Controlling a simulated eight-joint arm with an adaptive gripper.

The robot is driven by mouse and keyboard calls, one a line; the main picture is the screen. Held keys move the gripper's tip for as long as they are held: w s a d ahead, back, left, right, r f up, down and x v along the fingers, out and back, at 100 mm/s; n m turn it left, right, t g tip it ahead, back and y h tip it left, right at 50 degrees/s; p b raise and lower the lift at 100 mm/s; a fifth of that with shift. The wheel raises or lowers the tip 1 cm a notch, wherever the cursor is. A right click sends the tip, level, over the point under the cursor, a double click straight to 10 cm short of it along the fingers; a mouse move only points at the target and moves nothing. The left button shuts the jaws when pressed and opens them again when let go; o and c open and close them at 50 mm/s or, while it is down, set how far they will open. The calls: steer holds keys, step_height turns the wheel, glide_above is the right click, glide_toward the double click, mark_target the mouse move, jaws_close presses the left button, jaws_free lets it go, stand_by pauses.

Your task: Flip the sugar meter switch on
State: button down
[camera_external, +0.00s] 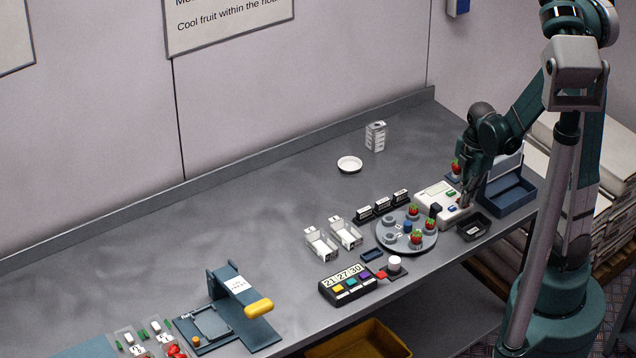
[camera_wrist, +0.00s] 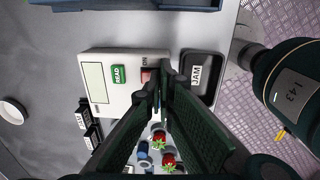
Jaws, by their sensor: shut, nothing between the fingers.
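The sugar meter (camera_external: 432,197) is a white box towards the right end of the bench, with a display. In the wrist view the meter (camera_wrist: 113,105) shows a green READ button and a small red switch (camera_wrist: 147,75) near its right edge. My gripper (camera_external: 464,203) points down at the meter's right side. In the wrist view my gripper (camera_wrist: 157,72) is shut and empty, its fingertips right beside the red switch. Whether they touch it, and which way the switch is set, I cannot tell; the fingers partly cover the label there.
A black JAM tray (camera_wrist: 211,62) lies close beside the meter. A round grey tray (camera_external: 381,239) with strawberries and cups stands left of it. A blue bin (camera_external: 510,198) is to the right. Small black label blocks (camera_external: 382,205) stand behind the round tray.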

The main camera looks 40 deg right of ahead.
steer(key=shift+r, duration=0.1)
steer(key=r+p, duration=0.3)
steer(key=r, duration=0.1)
steer(key=shift+s+r, duration=0.1)
steer(key=shift+s, duration=0.25)
step_height(320, 180, up, 9)
steer(key=s, duration=0.1)
steer(key=shift+s+r+p, duration=0.2)
steer(key=shift+p, duration=0.1)
steer(key=shift+w, duration=0.1)
stand_by(0.6)
steer(key=shift+w+r+t, duration=0.3)
steer(key=shift+w+t, duration=0.2)
steer(key=shift+w, duration=0.1)
steer(key=shift+f, duration=0.15)
steer(key=shift+w+f+b, duration=0.3)
steer(key=shift+f+b, duration=0.05)
steer(key=shift+f, duration=1.9)
steer(key=shift+w+f+b, duration=0.3)
steer(key=shift+w+f, duration=0.05)
steer(key=shift+f, duration=1.9)
steer(key=shift+w+f+b, duration=0.3)
steer(key=shift+f+b, duration=0.05)
steer(key=shift+f, duration=1.9)
